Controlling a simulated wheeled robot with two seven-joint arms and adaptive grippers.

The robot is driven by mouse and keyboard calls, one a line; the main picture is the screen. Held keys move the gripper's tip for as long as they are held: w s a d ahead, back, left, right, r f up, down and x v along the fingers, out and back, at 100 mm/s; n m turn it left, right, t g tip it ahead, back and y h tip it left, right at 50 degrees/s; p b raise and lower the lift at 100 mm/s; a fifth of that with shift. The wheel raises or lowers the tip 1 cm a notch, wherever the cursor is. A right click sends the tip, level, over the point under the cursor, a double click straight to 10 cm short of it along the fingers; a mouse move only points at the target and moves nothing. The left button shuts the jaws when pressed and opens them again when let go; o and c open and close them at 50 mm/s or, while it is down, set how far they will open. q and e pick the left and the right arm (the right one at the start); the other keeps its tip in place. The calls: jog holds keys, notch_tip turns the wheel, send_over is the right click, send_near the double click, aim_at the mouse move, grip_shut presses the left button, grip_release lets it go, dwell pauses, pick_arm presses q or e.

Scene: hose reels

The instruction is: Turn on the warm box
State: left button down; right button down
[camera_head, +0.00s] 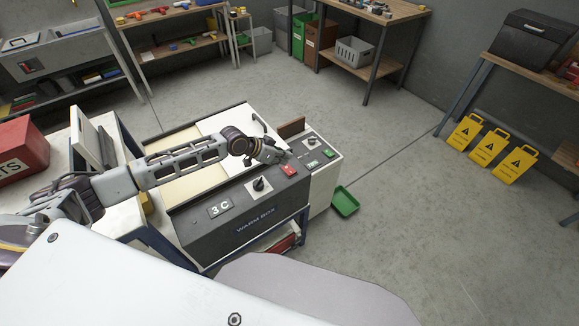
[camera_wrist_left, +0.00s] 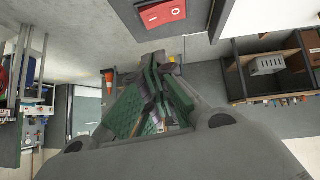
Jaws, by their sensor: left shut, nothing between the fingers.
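The warm box (camera_head: 236,226) is a dark grey unit with a white top and a "WARM BOX" label on its front. Its panel has a "3 C" plate (camera_head: 220,208), a black knob (camera_head: 260,184) and a red switch (camera_head: 289,170). In the left wrist view the red switch (camera_wrist_left: 163,13) shows large at the top edge, with a white "O" on it. My left arm reaches over the box from the left. My left gripper (camera_head: 283,157) is shut and empty, just behind the red switch; contact cannot be told. Its green-padded fingers (camera_wrist_left: 163,72) show in the wrist view.
A light unit with a second knob (camera_head: 310,142) and green buttons stands right beside the warm box. A green tray (camera_head: 344,201) lies on the floor. A red box (camera_head: 20,147) is at the left. Yellow signs (camera_head: 491,143) stand at the right; floor between is clear.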

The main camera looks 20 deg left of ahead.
aim_at(288, 171)
pick_arm(q)
jog(key=x, duration=0.3)
jog(key=shift+d, duration=0.1)
jog(key=shift+s+d+f+p, duration=0.1)
jog(key=shift+f+p, duration=0.3)
jog(key=shift+f, duration=1.6)
jog(key=shift+s+d+f, duration=0.15)
jog(key=shift+f, duration=0.25)
jog(key=shift+a+b, duration=0.2)
jog(key=shift+b, duration=0.1)
jog(key=shift+w+a+r, duration=0.2)
jog(key=shift+w+a, duration=0.15)
jog(key=shift+w, duration=0.1)
jog(key=shift+b, duration=0.3)
